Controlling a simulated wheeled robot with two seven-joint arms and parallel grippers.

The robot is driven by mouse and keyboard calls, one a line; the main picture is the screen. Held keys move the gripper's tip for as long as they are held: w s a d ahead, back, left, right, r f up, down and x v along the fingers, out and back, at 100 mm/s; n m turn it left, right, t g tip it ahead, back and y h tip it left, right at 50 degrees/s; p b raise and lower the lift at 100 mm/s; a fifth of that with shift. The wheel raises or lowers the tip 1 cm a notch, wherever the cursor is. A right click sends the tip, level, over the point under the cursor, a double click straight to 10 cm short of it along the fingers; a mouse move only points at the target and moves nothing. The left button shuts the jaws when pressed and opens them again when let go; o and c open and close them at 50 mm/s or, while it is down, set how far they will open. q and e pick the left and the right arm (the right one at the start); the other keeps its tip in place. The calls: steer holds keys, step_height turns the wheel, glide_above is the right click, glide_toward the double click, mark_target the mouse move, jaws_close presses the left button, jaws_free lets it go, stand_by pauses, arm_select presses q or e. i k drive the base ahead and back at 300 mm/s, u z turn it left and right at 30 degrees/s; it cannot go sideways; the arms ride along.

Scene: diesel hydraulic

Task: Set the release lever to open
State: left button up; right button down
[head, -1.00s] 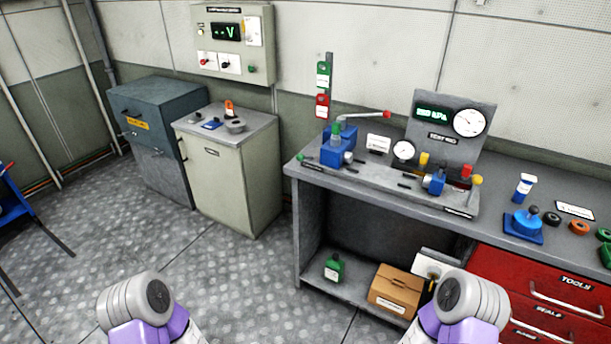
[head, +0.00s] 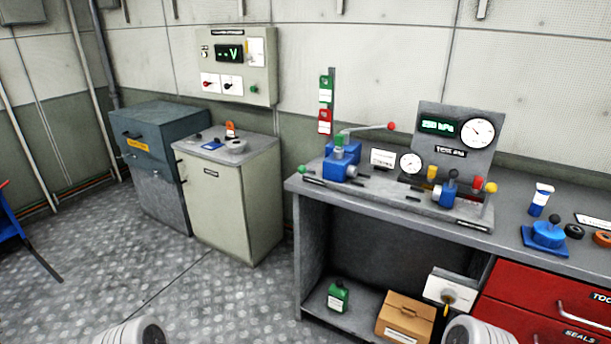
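A test rig stands on the grey workbench (head: 330,196). At its left is a blue pump block (head: 343,166) with a green cap and a long handle (head: 367,129) ending in a red knob. A small green-knobbed lever (head: 303,170) sits at the rig's left front edge. At the right a blue valve block (head: 447,193) carries a dark lever with a black knob (head: 453,174). Yellow and red knobs stand beside it. I cannot read which lever is labelled release. Neither gripper is in view; only rounded grey parts of my arms show at the bottom edge.
A gauge panel (head: 455,145) with a green display stands behind the rig. A blue-based part (head: 546,235) and rings lie to the right on the bench. Red drawers (head: 535,300) are below. A cardboard box (head: 405,318) and green bottle (head: 338,297) sit on the lower shelf. The floor at left is open.

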mark_target(302, 169)
steer(key=z, duration=0.25)
steer(key=i, duration=1.4)
steer(key=z, duration=0.1)
